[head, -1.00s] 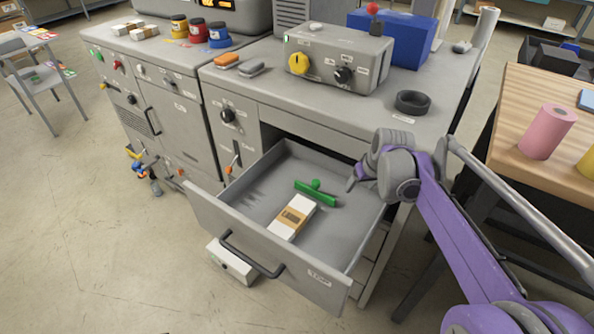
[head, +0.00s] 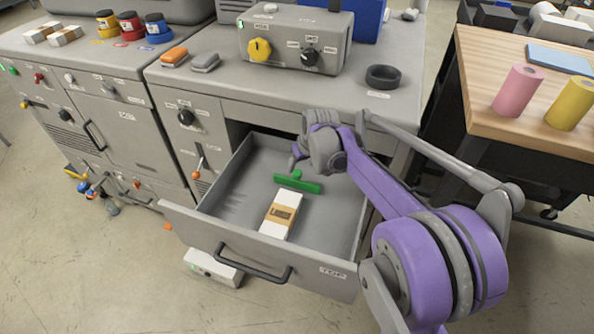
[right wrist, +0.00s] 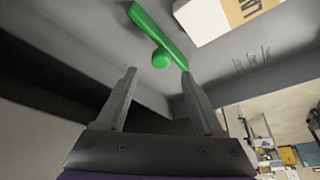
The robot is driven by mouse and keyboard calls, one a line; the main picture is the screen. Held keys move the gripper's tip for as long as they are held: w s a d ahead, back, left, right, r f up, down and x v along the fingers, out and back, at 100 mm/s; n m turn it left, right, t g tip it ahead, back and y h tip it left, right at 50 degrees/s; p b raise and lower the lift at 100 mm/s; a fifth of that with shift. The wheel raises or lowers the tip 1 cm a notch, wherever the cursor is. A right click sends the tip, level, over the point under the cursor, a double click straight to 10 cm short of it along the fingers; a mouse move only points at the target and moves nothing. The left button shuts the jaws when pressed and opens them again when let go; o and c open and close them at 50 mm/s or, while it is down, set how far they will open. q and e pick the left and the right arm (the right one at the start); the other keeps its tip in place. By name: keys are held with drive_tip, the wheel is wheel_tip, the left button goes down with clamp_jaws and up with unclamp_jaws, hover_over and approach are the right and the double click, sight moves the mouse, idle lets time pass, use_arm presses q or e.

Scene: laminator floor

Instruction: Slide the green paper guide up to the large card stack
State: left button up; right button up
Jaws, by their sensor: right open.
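The green paper guide (head: 308,187), a bar with a round knob, lies in the open grey drawer (head: 232,212). The white card stack (head: 282,215) with a brown band lies on the drawer floor, nearer the drawer front. The right wrist view shows the guide (right wrist: 149,25) and the card stack (right wrist: 205,22) with a narrow gap between them. My right gripper (head: 297,163) is over the back of the drawer, just behind the guide. In the right wrist view its open fingers (right wrist: 158,75) point at the knob, with nothing between them. My left gripper is out of view.
The cabinet top overhangs the drawer's back; a grey control box (head: 295,38) and black ring (head: 382,77) stand on it. The drawer front with its black handle (head: 250,268) closes off the near side. A wooden table (head: 480,110) with pink and yellow rolls stands right.

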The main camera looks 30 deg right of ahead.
sight(297, 172)
drive_tip(key=x, duration=0.6)
drive_tip(key=shift+a, duration=0.1)
drive_tip(key=shift+r, duration=0.1)
clamp_jaws()
idle(1.1)
